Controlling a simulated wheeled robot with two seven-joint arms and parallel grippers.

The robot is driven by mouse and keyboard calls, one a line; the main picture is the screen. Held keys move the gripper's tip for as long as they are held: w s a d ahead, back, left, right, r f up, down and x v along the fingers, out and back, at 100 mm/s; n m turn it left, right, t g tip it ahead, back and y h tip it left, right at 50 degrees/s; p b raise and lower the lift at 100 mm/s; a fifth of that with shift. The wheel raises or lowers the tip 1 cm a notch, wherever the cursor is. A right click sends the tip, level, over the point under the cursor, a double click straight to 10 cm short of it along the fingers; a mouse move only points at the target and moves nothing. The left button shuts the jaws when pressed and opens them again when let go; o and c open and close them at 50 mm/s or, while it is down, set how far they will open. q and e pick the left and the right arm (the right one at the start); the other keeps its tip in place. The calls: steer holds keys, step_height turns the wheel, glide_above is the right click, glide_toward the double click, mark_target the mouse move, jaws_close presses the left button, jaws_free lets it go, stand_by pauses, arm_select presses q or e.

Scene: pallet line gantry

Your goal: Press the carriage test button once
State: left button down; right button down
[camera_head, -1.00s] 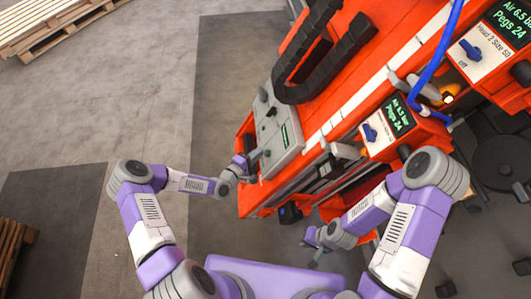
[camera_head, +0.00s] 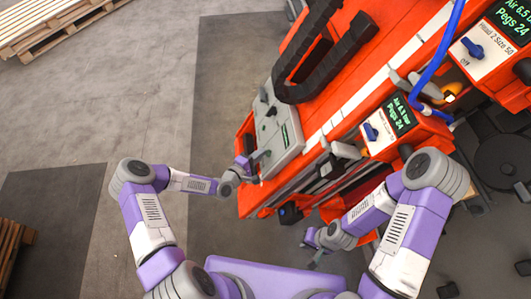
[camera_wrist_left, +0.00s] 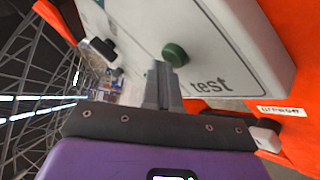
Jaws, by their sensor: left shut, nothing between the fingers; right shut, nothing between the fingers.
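A light grey control panel (camera_head: 270,135) is mounted on the orange machine, at the centre of the head view. The left wrist view shows its face close up, with a round green button (camera_wrist_left: 175,54) and the printed word "test" (camera_wrist_left: 210,87). My left gripper (camera_head: 257,156) is at the panel's near edge. Its shut, empty fingers (camera_wrist_left: 163,75) point at the panel just beside the green button; contact cannot be told. In the head view the button is too small to make out. My right gripper (camera_head: 313,262) is shut and empty, low beside the machine's front.
A dark knob (camera_wrist_left: 103,48) stands on the same panel. A black cable chain (camera_head: 330,60) loops above it. Peg stations with green displays (camera_head: 398,115) and a blue hose (camera_head: 437,55) are to the right. Bare floor (camera_head: 130,100) lies to the left.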

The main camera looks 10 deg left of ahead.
stand_by(0.3)
arm_select(q)
steer(key=shift+s+a+r, duration=0.25)
steer(key=shift+a+r, duration=0.2)
steer(key=shift+a, duration=0.3)
steer(key=shift+a, duration=0.1)
steer(key=a+r, duration=0.1)
steer(key=a, duration=0.1)
steer(key=s+a+r, duration=0.1)
steer(key=a, duration=0.1)
steer(key=shift+s+r, duration=0.1)
steer(key=shift+r, duration=0.1)
stand_by(0.7)
